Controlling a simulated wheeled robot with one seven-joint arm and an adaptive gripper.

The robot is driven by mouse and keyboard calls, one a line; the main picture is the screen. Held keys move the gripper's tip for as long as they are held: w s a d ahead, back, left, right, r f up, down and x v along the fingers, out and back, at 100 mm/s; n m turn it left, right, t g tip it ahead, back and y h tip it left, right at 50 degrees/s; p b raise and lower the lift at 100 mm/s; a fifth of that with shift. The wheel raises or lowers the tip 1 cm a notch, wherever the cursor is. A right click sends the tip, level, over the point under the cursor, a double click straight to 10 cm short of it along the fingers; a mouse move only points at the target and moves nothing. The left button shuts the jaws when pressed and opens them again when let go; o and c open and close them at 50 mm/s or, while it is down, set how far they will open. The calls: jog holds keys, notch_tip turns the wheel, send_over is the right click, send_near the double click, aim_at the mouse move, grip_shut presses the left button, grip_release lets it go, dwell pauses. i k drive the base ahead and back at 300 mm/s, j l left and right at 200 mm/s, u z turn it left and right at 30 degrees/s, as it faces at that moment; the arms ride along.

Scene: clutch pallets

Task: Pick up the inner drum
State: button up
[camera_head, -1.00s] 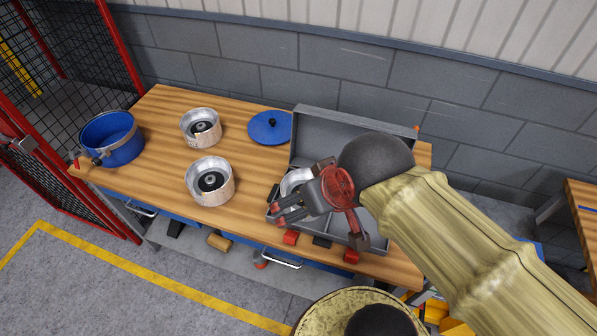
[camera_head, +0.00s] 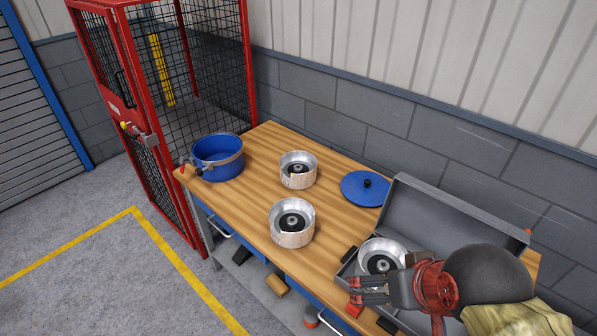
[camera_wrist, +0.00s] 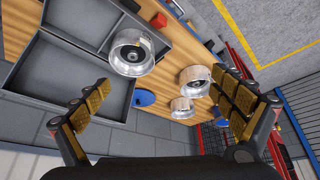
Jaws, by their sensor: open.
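Three silver inner drums with dark hubs are in view. One drum (camera_head: 381,257) sits in the left part of the open grey case (camera_head: 455,226). A second drum (camera_head: 293,223) stands on the bench at the middle, and a third drum (camera_head: 298,170) stands behind it. My gripper (camera_head: 368,290) is open and empty, over the case's front edge beside the drum in the case. In the wrist view, the fingers of my gripper (camera_wrist: 158,112) are spread wide. The drum in the case (camera_wrist: 131,52) lies beyond them, apart from both fingers.
A blue pot (camera_head: 218,158) stands at the wooden bench's (camera_head: 245,190) left end. A blue lid (camera_head: 365,188) lies near the back edge. The raised case lid (camera_head: 460,222) stands behind my gripper. A red mesh cage (camera_head: 205,80) borders the bench's left end.

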aim_at(297, 169)
jog(key=i+j+z, duration=0.1)
jog(key=i+j, duration=0.35)
jog(key=j, duration=0.3)
jog(key=i+j+z, duration=0.15)
jog(key=j, duration=0.25)
jog(key=i+j, duration=0.25)
jog(key=j, duration=0.15)
jog(key=i+j+z, duration=0.15)
jog(key=j, duration=0.25)
jog(key=i+j+z, duration=0.1)
jog(key=j, duration=0.35)
jog(key=i+j, duration=0.3)
jog(key=j, duration=0.15)
jog(key=i+j+z, duration=0.15)
jog(key=j, duration=0.25)
